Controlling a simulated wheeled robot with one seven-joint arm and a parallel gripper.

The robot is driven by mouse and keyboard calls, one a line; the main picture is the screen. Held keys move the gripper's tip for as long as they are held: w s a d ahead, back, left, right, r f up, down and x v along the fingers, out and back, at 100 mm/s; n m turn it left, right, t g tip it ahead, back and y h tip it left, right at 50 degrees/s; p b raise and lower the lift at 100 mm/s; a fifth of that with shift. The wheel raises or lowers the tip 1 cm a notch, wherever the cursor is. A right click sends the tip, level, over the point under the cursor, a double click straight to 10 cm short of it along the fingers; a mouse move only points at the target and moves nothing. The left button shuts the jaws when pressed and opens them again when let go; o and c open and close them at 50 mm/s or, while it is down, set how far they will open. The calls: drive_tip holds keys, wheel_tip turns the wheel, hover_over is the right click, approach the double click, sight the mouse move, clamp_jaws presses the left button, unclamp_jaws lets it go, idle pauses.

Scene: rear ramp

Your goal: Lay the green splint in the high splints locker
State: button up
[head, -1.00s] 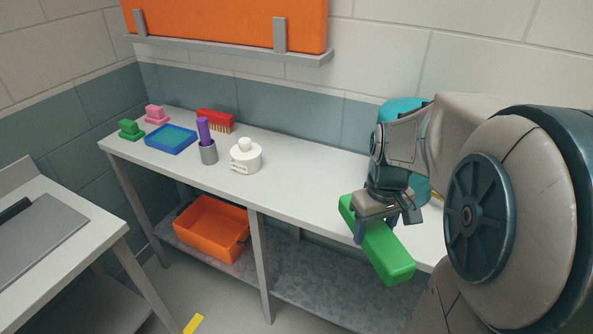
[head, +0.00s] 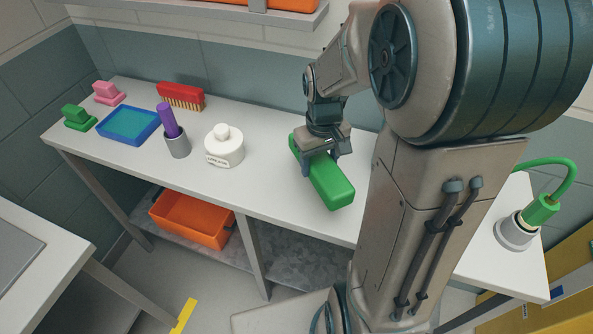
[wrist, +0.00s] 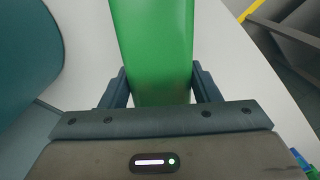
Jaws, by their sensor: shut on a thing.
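The green splint (head: 331,183) is a long green block with rounded edges. My gripper (head: 322,168) is shut on it, and in the head view the splint shows against the bench top, tilted toward the lower right. Whether it touches the bench I cannot tell. In the wrist view the splint (wrist: 152,45) runs straight out between the two dark fingers (wrist: 158,88). No splints locker can be made out for sure; an orange box on a high shelf (head: 240,12) shows only its lower edge at the top.
On the bench (head: 268,180) stand a white lidded pot (head: 224,150), a grey cup (head: 177,146) with a purple stick, a red brush (head: 181,95), a blue tray (head: 128,125) and green and pink stamps. An orange bin (head: 190,218) sits below. A green hose (head: 541,208) stands right.

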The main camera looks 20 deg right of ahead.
drive_tip(key=w+a+f, duration=0.1)
drive_tip(key=a, duration=0.1)
drive_tip(key=w+a+f, duration=0.2)
drive_tip(key=shift+w+a+f+p, duration=0.1)
drive_tip(key=shift+w+f+p, duration=0.1)
drive_tip(key=shift+p, duration=0.1)
drive_tip(key=shift+f+p, duration=0.3)
drive_tip(key=shift+f, duration=1.65)
drive_tip(key=shift+f, duration=0.1)
drive_tip(key=shift+f, duration=0.15)
drive_tip(key=o, duration=1.1)
drive_tip(key=shift+o, duration=0.2)
drive_tip(key=shift+r, duration=0.2)
